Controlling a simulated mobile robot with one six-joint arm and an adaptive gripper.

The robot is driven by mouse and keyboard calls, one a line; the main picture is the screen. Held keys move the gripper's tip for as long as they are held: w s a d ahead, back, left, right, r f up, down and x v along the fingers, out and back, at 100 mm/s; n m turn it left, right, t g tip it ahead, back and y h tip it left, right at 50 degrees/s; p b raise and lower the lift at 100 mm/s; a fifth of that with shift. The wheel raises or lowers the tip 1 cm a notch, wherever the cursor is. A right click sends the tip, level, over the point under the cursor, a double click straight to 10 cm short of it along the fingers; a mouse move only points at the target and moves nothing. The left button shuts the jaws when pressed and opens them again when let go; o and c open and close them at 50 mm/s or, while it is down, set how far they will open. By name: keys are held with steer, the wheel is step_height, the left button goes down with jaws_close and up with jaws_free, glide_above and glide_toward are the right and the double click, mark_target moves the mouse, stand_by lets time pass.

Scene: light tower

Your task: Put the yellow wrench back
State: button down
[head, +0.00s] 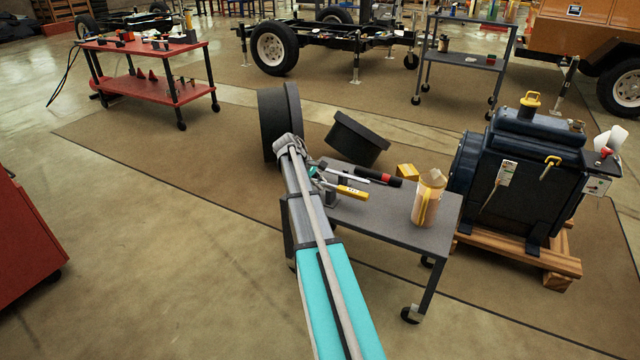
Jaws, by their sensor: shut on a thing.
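A yellow-handled tool, which looks like the yellow wrench (352,192), shows over the left part of the small grey cart (395,222). My gripper (323,184) is at its left end and is shut on it. My arm comes up from the bottom of the picture and hides the cart's left edge and part of the gripper. The wrench's far end is hidden at the jaws. I cannot tell whether the wrench touches the cart top or is held just above it.
On the cart are a black and red tool (378,177), a small yellow box (406,171) and a tan canister (428,198). A blue engine (525,165) on a wooden pallet stands right. Black round parts (357,139) stand behind.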

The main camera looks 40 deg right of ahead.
steer(key=shift+f+b, duration=0.4)
steer(key=shift+f, duration=0.15)
steer(key=c, duration=0.5)
jaws_free()
steer(key=shift+r, duration=0.1)
steer(key=shift+c, duration=0.2)
steer(key=shift+r, duration=0.1)
step_height(320, 180, up, 9)
steer(key=p, duration=0.9)
stand_by(0.3)
